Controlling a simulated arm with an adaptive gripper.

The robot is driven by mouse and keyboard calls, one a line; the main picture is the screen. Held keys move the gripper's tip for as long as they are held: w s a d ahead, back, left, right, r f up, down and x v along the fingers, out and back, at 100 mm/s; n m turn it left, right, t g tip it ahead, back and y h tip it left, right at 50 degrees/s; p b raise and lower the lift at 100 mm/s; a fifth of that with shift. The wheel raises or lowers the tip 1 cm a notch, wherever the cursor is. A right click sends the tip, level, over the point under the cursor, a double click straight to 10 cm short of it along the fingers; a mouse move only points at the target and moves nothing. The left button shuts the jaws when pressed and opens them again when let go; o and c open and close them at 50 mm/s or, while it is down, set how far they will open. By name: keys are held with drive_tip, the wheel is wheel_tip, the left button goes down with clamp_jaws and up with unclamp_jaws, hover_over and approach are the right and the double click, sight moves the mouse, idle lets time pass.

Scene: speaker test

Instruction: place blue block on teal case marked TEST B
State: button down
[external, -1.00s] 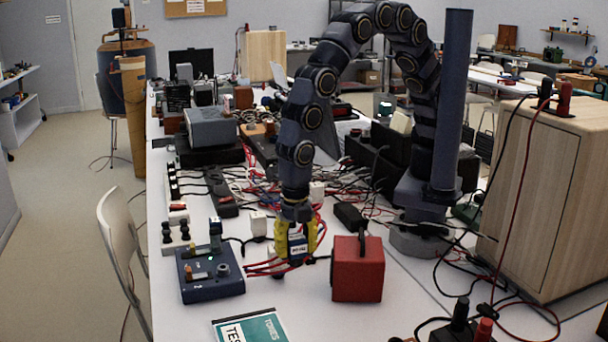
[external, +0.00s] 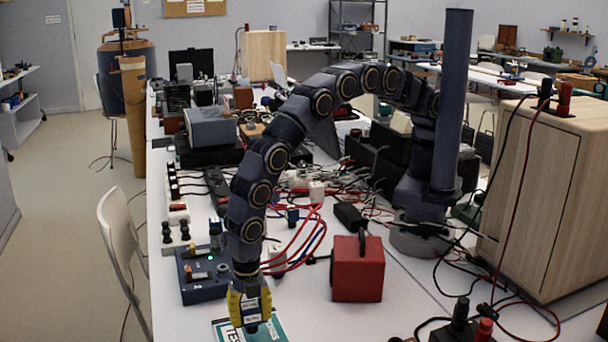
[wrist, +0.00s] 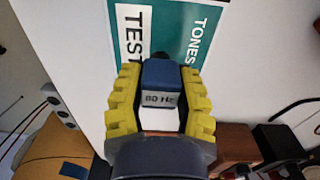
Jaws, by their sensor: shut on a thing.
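The blue block (wrist: 160,74), with a white "80 Hz" label, is held between the yellow fingers of my gripper (external: 250,306). In the wrist view, my gripper (wrist: 160,100) is shut on its sides. The teal case (wrist: 168,30) lies flat on the table, with "TONES" and a white band reading "TEST" visible. The block and fingers hide part of the case, and its letter is not readable. In the external view, my gripper is over the case (external: 277,327) near the front edge of the picture. I cannot tell whether the block touches it.
A dark blue box with knobs (external: 203,278) stands just behind and left of my gripper. A red box with a handle (external: 358,268) stands to the right. Red and blue cables (external: 301,246) lie behind. White table surface (external: 330,318) is clear right of the case.

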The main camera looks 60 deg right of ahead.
drive_tip(key=shift+f, duration=0.9)
drive_tip(key=shift+f, duration=0.1)
drive_tip(key=c, duration=0.8)
unclamp_jaws()
